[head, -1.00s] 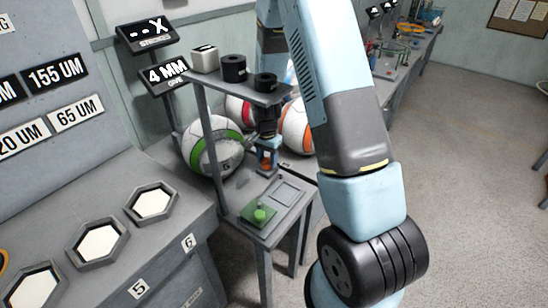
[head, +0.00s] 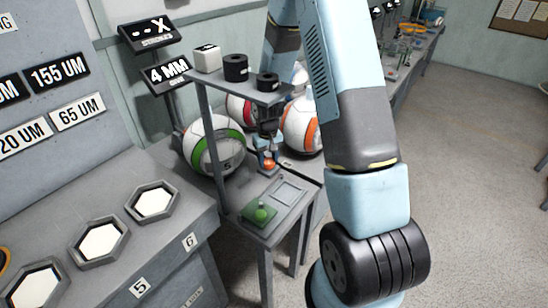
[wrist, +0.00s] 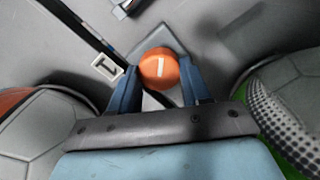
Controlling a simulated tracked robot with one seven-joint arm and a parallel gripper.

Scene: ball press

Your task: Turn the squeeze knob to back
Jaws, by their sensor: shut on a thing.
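The squeeze knob (wrist: 159,67) is a round orange knob with a white line across its top, and it sits between my two blue fingers in the wrist view. My gripper (wrist: 158,76) is shut on the knob, one finger on each side. In the head view the knob (head: 269,165) is a small orange spot on the grey press table, under the upper shelf. My gripper (head: 266,156) shows only partly there, and the line cannot be made out.
Large balls stand close by: one with a green band (head: 212,145) and one with an orange band (head: 300,127). The upper shelf (head: 240,92) carries a white cube and black cylinders. A green button (head: 261,214) sits at the table's front. A white letter tag (wrist: 107,67) lies beside the knob.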

